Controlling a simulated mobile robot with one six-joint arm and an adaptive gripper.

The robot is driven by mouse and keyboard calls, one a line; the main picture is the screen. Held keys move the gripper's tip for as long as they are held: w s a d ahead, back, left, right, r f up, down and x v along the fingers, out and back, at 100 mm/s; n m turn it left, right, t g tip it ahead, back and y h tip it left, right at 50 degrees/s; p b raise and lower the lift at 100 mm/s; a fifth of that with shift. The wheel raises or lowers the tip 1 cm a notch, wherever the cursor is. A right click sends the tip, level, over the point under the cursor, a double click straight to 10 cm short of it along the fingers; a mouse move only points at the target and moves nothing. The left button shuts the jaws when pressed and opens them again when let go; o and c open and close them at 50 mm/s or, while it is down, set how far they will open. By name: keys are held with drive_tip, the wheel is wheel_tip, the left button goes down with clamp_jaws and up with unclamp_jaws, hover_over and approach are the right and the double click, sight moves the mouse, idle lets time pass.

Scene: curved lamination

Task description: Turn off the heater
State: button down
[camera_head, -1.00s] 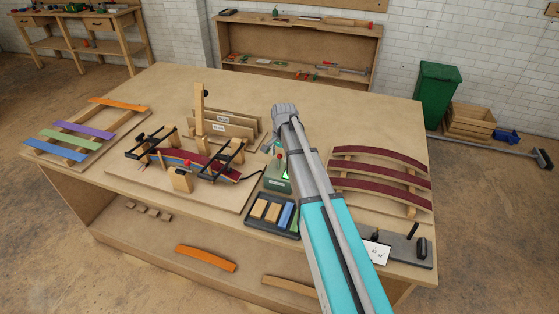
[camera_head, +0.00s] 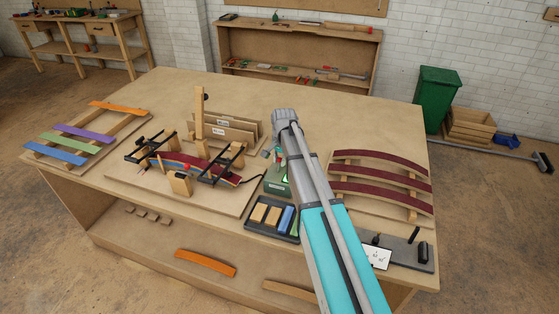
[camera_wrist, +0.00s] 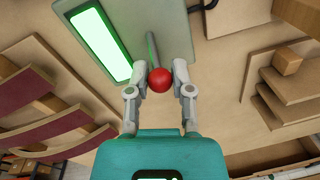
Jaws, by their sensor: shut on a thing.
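The heater is a green box (camera_head: 277,181) on the table, partly hidden by my arm in the head view. In the wrist view, its pale green face (camera_wrist: 172,22) has a long window glowing bright green (camera_wrist: 102,44). A thin grey lever (camera_wrist: 151,48) with a red ball knob (camera_wrist: 159,80) stands out from that face. My gripper (camera_wrist: 160,75) has its two fingers on either side of the knob and lever, shut on them. In the head view my gripper is small beside the heater, and the knob cannot be made out.
Left of the heater, a clamped bending form (camera_head: 190,165) stands on a board, with a cable running to the heater. A dark tray of blocks (camera_head: 272,232) lies in front. Curved dark-red strips on a rack (camera_head: 380,180) lie to the right. The table's back is clear.

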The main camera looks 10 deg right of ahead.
sight(278, 168)
drive_tip(key=shift+s, duration=0.15)
drive_tip(key=shift+s+a+t+h, duration=0.3)
drive_tip(key=shift+t+h, duration=0.2)
drive_tip(key=shift+t, duration=0.2)
drive_tip(key=t+b, duration=0.1)
drive_tip(key=s+t+h, duration=0.1)
drive_tip(key=shift+s+a+t+b, duration=0.2)
drive_tip(key=shift+a+t+b, duration=0.05)
drive_tip(key=shift+t+b, duration=0.15)
drive_tip(key=t+h+b, duration=0.1)
drive_tip(key=s+t+h+b, duration=0.1)
drive_tip(key=b, duration=0.1)
drive_tip(key=a+t+b, duration=0.1)
drive_tip(key=shift+s+f+t+h+b, duration=0.15)
drive_tip(key=shift+f+t+h+b, duration=0.1)
drive_tip(key=shift+t+h+b, duration=0.15)
drive_tip(key=shift+s+t+b, duration=0.1)
drive_tip(key=shift+t+b, duration=0.3)
drive_tip(key=shift+b, duration=0.15)
drive_tip(key=shift+r, duration=0.15)
drive_tip(key=shift+c, duration=2.4)
unclamp_jaws()
